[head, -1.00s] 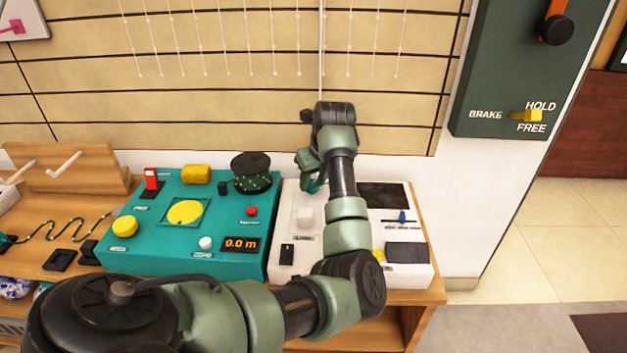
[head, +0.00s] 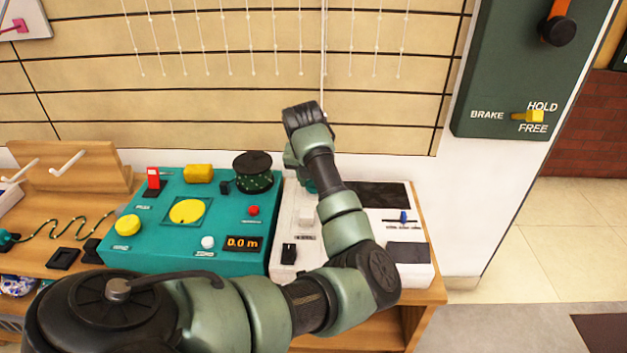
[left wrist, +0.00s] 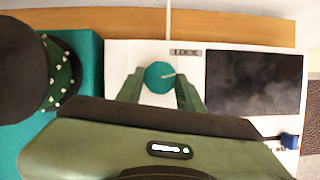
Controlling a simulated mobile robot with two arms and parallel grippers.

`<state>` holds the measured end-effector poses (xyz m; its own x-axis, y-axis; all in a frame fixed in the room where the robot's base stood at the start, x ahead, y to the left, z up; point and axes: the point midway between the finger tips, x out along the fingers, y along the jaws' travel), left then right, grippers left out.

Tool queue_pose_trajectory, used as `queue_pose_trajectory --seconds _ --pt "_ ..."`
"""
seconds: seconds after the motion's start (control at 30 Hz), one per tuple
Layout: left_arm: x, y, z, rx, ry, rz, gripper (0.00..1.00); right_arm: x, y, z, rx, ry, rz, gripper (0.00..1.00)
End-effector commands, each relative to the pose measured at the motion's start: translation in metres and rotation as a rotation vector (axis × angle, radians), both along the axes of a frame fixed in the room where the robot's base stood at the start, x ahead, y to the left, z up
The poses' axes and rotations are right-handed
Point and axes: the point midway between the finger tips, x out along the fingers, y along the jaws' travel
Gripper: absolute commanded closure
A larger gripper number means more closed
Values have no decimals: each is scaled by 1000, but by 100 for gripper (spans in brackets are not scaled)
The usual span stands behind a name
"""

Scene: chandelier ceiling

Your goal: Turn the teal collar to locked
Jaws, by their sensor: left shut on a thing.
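The teal collar (left wrist: 158,77) shows from above as a round knob on the white panel in the left wrist view. In the head view, my left gripper is over the back left of the white panel (head: 281,258), and my arm hides most of the collar. My right gripper is not in view.
The teal console (head: 150,245) with a dark spool (head: 252,170) stands close to the left. A dark screen (left wrist: 255,82) and a blue slider (head: 403,217) are to the right on the white panel. The tiled wall (head: 230,110) rises behind.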

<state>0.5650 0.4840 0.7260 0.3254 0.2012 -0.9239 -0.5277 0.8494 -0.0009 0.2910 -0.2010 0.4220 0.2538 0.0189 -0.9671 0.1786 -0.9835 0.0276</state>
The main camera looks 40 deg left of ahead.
Motion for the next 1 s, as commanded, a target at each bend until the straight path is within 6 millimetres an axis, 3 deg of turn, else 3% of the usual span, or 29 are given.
queue_pose_trajectory --seconds 0.4,1.0 --pt "0 2 1 1 -2 -223 100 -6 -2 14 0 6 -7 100" --pt "-1 3 1 2 0 -267 100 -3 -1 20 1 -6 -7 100"
